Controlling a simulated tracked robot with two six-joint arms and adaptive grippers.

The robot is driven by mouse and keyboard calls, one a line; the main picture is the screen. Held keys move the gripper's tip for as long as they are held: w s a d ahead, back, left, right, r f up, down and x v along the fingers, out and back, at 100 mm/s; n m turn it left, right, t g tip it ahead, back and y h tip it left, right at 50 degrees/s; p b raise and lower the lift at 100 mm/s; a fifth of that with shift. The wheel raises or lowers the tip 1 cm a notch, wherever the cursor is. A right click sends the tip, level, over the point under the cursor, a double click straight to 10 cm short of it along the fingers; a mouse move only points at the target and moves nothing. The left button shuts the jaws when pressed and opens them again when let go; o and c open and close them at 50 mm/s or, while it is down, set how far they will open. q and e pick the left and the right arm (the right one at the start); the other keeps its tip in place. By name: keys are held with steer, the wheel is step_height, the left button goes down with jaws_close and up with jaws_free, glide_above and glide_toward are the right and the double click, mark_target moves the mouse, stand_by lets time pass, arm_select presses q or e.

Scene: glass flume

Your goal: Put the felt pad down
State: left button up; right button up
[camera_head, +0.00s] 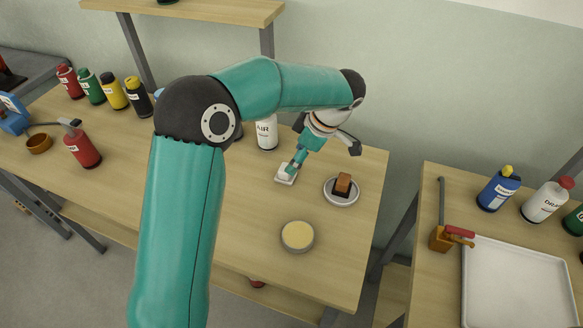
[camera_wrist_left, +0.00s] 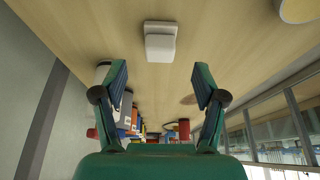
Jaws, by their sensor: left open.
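A small white pad-like piece (camera_head: 286,174), which I take to be the felt pad, rests on the wooden table. My right gripper is in neither view.
A round dish (camera_head: 354,198) with a brown and black block (camera_head: 342,184) stands right of the pad. A yellow-filled round tin (camera_head: 297,236) is nearer the front edge. A white bottle (camera_head: 266,133) stands behind. Several bottles and a red one (camera_head: 83,148) are at left.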

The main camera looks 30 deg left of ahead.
arm_select(q)
steer(key=shift+v, duration=2.35)
